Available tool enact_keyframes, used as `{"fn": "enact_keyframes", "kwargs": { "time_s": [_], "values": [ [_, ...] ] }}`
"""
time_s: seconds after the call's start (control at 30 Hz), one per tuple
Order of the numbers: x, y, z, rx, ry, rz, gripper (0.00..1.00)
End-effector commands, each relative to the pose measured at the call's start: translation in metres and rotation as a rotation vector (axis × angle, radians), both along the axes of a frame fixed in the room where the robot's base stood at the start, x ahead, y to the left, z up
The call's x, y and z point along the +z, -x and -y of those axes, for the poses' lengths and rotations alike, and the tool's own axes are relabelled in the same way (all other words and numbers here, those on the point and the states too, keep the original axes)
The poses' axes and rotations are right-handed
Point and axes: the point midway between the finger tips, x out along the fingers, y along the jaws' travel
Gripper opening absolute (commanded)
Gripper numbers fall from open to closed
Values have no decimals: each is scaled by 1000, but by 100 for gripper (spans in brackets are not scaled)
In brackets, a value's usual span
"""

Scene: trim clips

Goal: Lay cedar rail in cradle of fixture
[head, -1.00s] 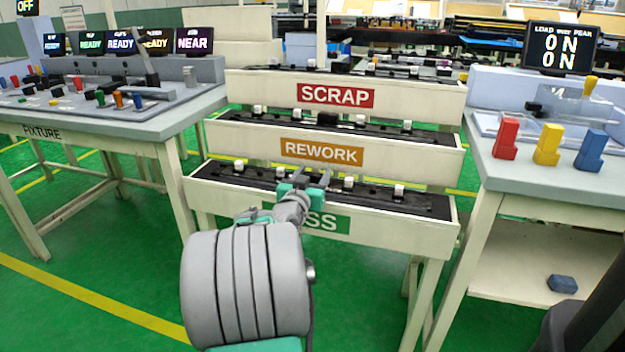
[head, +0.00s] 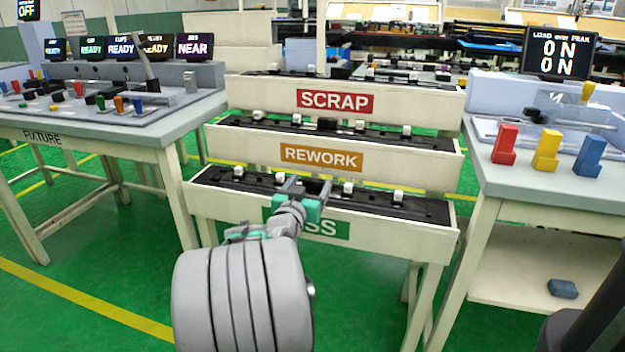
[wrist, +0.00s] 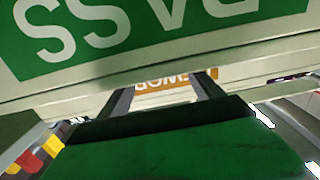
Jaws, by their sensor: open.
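The fixture table (head: 150,140), labelled FIXTURE, stands at the left of the head view with a grey panel holding several coloured parts. I cannot make out a cradle on it. No part is clearly identifiable as the cedar rail. My gripper (head: 307,186) is open over the front edge of the lowest rack (head: 400,235), whose PASS sign it partly covers. Its jaws look empty. In the wrist view the two dark fingers of my gripper (wrist: 163,88) are spread apart, with the upside-down green sign (wrist: 150,30) close by.
The REWORK rack (head: 400,160) and SCRAP rack (head: 420,98) rise in steps behind, with dark beds and small white blocks. At right a table (head: 530,185) carries red (head: 504,145), yellow (head: 546,150) and blue (head: 589,156) blocks. Green floor shows between the tables.

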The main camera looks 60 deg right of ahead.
Motion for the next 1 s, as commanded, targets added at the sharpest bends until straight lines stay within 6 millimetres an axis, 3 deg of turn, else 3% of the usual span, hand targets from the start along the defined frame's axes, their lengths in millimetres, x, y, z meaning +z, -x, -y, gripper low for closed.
{"fn": "enact_keyframes", "kwargs": {
  "time_s": [0.1, 0.3, 0.5, 0.57, 0.67, 0.77, 0.83, 0.87, 0.9, 1.0],
  "values": [
    [3, 3, -34, 6, 1, -1, 76],
    [1, 10, -78, 6, 1, 0, 76],
    [0, 14, -93, 2, 0, -1, 76],
    [-3, 10, -96, 9, -19, -2, 76],
    [-28, -20, -117, 72, -155, -23, 76],
    [-75, -73, -180, 231, -408, -123, 76],
    [-108, -105, -249, 392, -592, -255, 76],
    [-120, -113, -282, 467, -663, -325, 76],
    [-133, -119, -327, 572, -745, -426, 76],
    [-153, -108, -432, 830, -893, -704, 76]
  ]
}}
